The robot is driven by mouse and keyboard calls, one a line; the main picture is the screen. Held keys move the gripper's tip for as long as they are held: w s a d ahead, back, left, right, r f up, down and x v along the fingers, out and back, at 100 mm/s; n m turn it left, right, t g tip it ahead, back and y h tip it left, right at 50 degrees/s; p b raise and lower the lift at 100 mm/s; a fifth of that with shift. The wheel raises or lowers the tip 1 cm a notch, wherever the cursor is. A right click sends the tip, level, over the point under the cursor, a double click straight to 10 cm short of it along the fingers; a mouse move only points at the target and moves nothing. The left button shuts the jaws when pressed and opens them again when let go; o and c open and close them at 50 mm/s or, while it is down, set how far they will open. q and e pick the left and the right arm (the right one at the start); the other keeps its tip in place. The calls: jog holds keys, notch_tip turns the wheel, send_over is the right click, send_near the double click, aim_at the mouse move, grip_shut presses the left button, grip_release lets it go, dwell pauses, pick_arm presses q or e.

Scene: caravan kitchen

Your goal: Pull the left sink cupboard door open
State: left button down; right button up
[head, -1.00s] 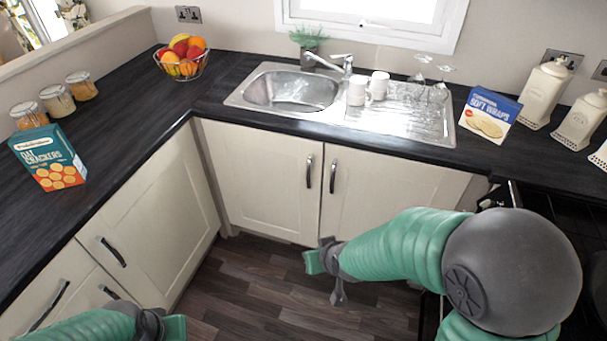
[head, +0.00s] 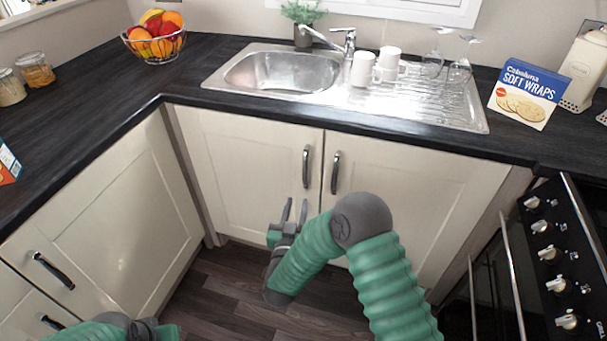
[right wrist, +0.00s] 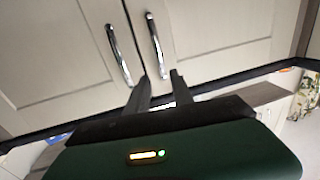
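The left sink cupboard door (head: 250,165) is cream and shut, with an upright dark metal handle (head: 306,167) near its right edge. My right gripper (head: 295,205) is in front of this door, its two fingers apart and pointing up, just below and left of the handle in the head view. In the right wrist view, which looks upside down, the fingers (right wrist: 160,82) are spread with nothing between them. The left door's handle (right wrist: 155,45) shows beyond their tips, apart from them. My left gripper (head: 138,328) is partly visible at the bottom left; its fingers are unclear.
The right sink cupboard door (head: 410,185) is shut, its handle (head: 335,172) close beside the left one. An oven (head: 545,260) stands at the right. Side cupboards (head: 110,220) flank the left. The dark worktop (head: 340,118) overhangs the doors. Floor below is clear.

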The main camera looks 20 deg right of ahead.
send_near(305, 170)
jog(key=b+x, duration=0.3)
jog(key=x, duration=0.5)
jog(key=shift+w+d+f, duration=0.15)
jog(key=shift+f, duration=0.05)
jog(key=shift+w, duration=0.25)
jog(key=shift+r, duration=0.2)
grip_shut()
dwell(0.4)
